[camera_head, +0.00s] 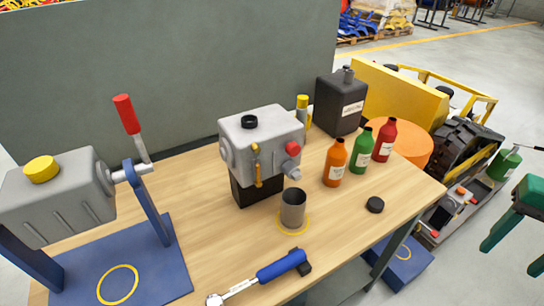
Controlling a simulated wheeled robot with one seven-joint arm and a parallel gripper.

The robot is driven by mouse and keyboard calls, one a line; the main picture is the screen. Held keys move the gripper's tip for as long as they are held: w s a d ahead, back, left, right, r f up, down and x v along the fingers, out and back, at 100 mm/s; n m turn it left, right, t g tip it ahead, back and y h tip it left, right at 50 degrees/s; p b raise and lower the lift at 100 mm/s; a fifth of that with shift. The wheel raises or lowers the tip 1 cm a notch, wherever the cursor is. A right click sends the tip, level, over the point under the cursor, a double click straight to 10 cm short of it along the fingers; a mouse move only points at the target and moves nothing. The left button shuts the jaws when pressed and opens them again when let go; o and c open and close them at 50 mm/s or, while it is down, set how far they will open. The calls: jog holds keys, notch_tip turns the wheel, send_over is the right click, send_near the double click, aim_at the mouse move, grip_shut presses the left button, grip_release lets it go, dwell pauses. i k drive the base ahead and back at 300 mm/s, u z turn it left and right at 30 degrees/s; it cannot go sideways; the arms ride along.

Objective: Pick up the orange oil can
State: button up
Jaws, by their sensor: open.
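The orange oil can (335,163) is an orange bottle with a dark cap and a pale label. It stands upright on the wooden workbench (330,225), right of the grey machine, at the left end of a row of bottles. My gripper (511,257) is at the right edge of the view, its two green fingers apart and pointing down, with nothing seen between them. It is well to the right of the orange can, past the bench edge, and partly cut off by the frame.
A green bottle (361,149) and a red bottle (385,140) stand close right of the orange can. A black canister (339,104) is behind, a black puck (375,205) in front. A metal cup (292,208) and grey machine (262,140) stand to the left.

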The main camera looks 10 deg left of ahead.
aim_at(337, 156)
jog(key=z, duration=0.5)
jog(key=k, duration=1.55)
jog(key=u, duration=0.55)
jog(key=i, duration=1)
jog(key=z, duration=0.05)
